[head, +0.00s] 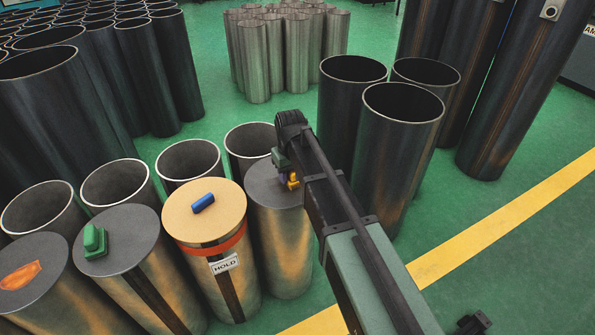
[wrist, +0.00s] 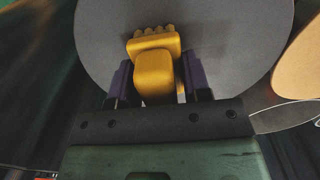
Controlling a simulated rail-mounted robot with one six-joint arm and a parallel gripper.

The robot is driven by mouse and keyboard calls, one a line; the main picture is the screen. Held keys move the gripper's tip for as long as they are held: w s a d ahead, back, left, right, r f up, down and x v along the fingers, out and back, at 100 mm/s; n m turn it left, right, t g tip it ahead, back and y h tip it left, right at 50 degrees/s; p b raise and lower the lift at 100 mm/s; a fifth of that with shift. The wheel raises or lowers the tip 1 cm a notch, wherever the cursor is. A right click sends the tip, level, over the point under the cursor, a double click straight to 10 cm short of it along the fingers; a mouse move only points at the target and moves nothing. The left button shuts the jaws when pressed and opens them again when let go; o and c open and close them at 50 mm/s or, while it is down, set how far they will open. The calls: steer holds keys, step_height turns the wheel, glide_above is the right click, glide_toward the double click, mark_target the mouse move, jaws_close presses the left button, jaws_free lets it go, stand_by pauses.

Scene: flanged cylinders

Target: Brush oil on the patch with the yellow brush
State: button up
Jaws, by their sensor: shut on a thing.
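The yellow brush (head: 294,182) is at the grey top of the rightmost front cylinder (head: 265,190). My gripper (head: 286,172) is shut on it. In the wrist view the brush (wrist: 153,75) sits between two dark purple fingers, its knobbed end pointing away over the round grey top (wrist: 215,50). I cannot tell whether it touches that top. My forearm hides part of the right cylinder.
A green brush-like block (head: 94,241) lies on the second capped cylinder. A small blue block (head: 203,203) lies on the tan-topped cylinder with an orange band and HOLD tag (head: 225,265). Open pipes (head: 190,158) stand behind; tall dark pipes (head: 403,105) stand right.

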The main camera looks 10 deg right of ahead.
mark_target(268, 188)
steer(key=shift+s+a, duration=0.4)
steer(key=shift+a, duration=0.75)
steer(key=shift+s+a, duration=0.35)
steer(key=shift+a, duration=0.75)
steer(key=shift+s+a, duration=0.4)
steer(key=shift+a, duration=0.75)
steer(key=shift+w+a, duration=0.2)
steer(key=shift+w, duration=0.35)
steer(key=shift+w+d, duration=0.25)
steer(key=shift+d, duration=0.65)
steer(key=shift+w+d, duration=0.25)
steer(key=shift+d, duration=0.6)
steer(key=shift+w+d, duration=0.4)
steer(key=shift+d, duration=0.7)
steer(key=shift+w+d, duration=0.4)
steer(key=shift+d, duration=0.75)
steer(key=shift+w+d, duration=0.4)
steer(key=shift+d, duration=0.7)
steer(key=shift+s+a, duration=0.6)
steer(key=shift+a, duration=1.1)
steer(key=shift+s+a, duration=0.6)
steer(key=shift+a, duration=1.05)
steer(key=shift+s+a, duration=0.6)
steer(key=shift+a, duration=1.1)
step_height(268, 188, up, 6)
steer(key=p, duration=0.6)
